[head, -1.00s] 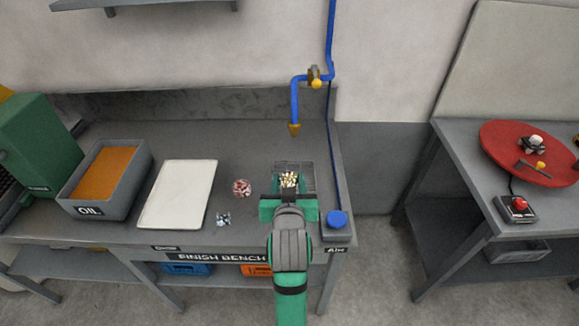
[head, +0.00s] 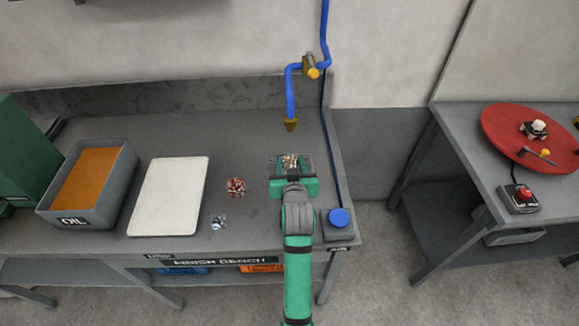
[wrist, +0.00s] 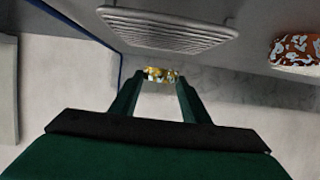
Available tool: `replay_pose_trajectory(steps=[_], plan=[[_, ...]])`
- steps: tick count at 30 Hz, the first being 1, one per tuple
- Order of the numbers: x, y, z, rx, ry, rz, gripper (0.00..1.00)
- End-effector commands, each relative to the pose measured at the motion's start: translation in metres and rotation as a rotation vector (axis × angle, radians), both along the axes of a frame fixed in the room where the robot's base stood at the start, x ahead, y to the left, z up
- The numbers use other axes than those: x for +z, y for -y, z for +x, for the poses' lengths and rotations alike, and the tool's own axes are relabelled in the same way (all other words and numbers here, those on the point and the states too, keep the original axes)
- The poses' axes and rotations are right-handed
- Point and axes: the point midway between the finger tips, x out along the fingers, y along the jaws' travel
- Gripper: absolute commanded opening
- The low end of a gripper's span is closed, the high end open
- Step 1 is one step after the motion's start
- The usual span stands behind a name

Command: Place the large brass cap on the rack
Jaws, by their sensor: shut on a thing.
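My gripper (head: 291,168) is shut on a small gold-and-white speckled piece (head: 291,161), which I take to be the large brass cap. In the wrist view the piece (wrist: 160,74) sits between the tips of my green fingers (wrist: 160,82). The grey slatted rack (wrist: 170,30) shows in the upper part of the wrist view, apart from the piece. In the head view my gripper and the piece cover much of the rack; only its edges (head: 273,163) show. The gap between piece and rack cannot be told exactly.
A red speckled piece (head: 236,187) and a small silvery piece (head: 218,223) lie left of my gripper. A white board (head: 168,196) and an oil tray (head: 128,178) stand further left. A blue pipe nozzle (head: 291,124) hangs behind; a blue button (head: 339,217) sits at right.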

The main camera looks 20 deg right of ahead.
Motion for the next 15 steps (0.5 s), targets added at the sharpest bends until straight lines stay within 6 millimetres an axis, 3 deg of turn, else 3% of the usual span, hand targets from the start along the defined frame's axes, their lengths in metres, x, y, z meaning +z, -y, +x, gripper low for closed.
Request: replay_pose_trajectory(steps=[9,15], plan=[[-0.036,0.003,0.003,0.0,-0.002,0.001,0.19],[-0.04,0.003,0.003,0.0,0.001,0.001,0.19]])
